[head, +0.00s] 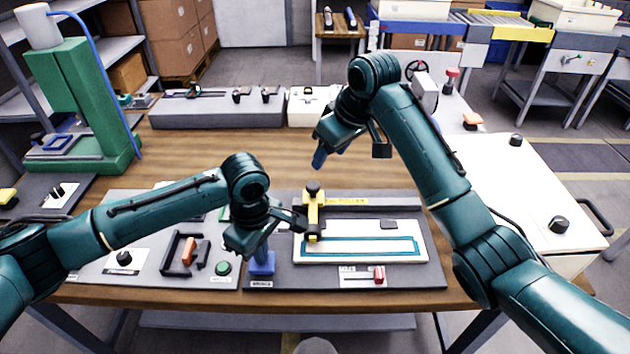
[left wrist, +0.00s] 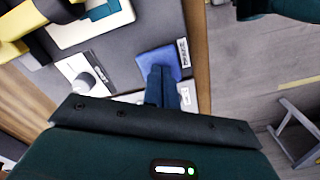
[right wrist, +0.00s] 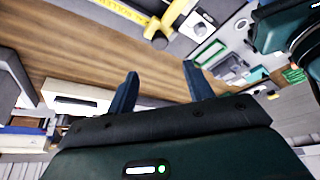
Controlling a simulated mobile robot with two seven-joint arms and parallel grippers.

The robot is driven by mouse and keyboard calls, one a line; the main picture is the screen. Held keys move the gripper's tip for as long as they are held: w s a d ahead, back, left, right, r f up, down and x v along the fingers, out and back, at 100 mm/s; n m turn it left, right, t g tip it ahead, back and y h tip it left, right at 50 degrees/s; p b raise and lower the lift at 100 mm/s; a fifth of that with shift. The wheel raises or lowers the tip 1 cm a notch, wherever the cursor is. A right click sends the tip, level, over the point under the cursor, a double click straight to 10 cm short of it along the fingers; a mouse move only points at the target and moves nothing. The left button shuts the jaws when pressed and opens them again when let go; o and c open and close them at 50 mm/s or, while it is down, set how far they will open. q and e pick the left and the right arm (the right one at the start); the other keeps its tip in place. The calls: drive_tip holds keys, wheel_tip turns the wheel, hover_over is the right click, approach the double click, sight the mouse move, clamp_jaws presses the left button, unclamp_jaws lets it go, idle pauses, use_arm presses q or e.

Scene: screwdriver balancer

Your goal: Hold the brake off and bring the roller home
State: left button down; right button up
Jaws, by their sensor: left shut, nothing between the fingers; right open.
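The blue brake pad (head: 262,268) sits at the front left of the dark grey panel. My left gripper (head: 264,252) is shut with its fingertips down on or just over this pad; contact is hard to tell. The pad (left wrist: 148,62) and the closed fingers (left wrist: 161,72) also show in the left wrist view. The yellow roller carriage (head: 312,218) with a black knob stands at the left end of the white plate. My right gripper (head: 321,156) is open and empty, above and behind the carriage. The carriage (right wrist: 170,16) is at the top of the right wrist view.
The white plate (head: 350,258) has a teal outline. A red switch (head: 379,274) is at the panel front. A left panel (head: 160,266) carries a green button and an orange-handled part. A grey rack (head: 215,118) stands at the back. Wooden tabletop behind the panels is clear.

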sight(313, 185)
drive_tip(key=x, duration=1.2)
drive_tip(key=shift+c, duration=0.5)
clamp_jaws()
